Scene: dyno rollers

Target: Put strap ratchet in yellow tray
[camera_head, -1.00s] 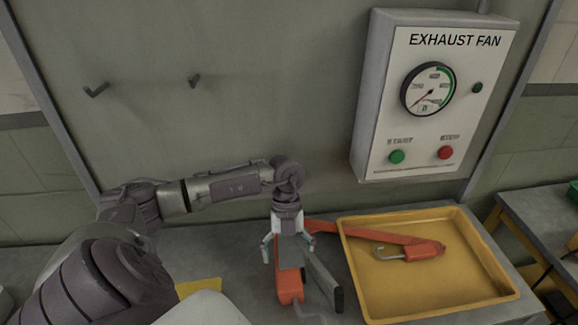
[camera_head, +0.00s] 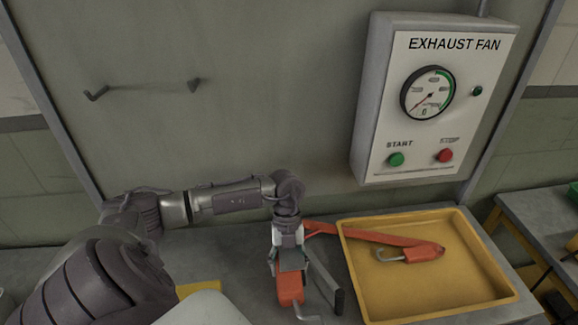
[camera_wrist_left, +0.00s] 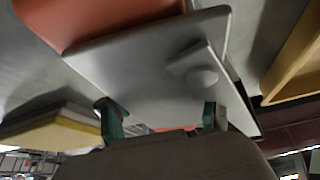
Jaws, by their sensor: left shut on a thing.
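The strap ratchet has an orange body (camera_head: 290,290) and grey metal parts, and stands on the grey bench left of the yellow tray (camera_head: 362,292). Its orange strap (camera_head: 375,236) runs right over the tray's left rim, and the strap's end with a metal hook (camera_head: 388,257) lies inside the tray. My left gripper (camera_head: 289,254) points down from above and is shut on the ratchet's grey metal part. In the left wrist view, a grey plate (camera_wrist_left: 150,70) of the ratchet fills the space by the fingertips (camera_wrist_left: 162,118). My right gripper does not show.
The exhaust fan box (camera_head: 440,100) hangs on the wall panel behind the tray. A flat yellow thing (camera_head: 200,288) lies on the bench at the left, partly hidden by my arm. Much of the tray floor is bare. Two hooks stick out of the panel at the upper left.

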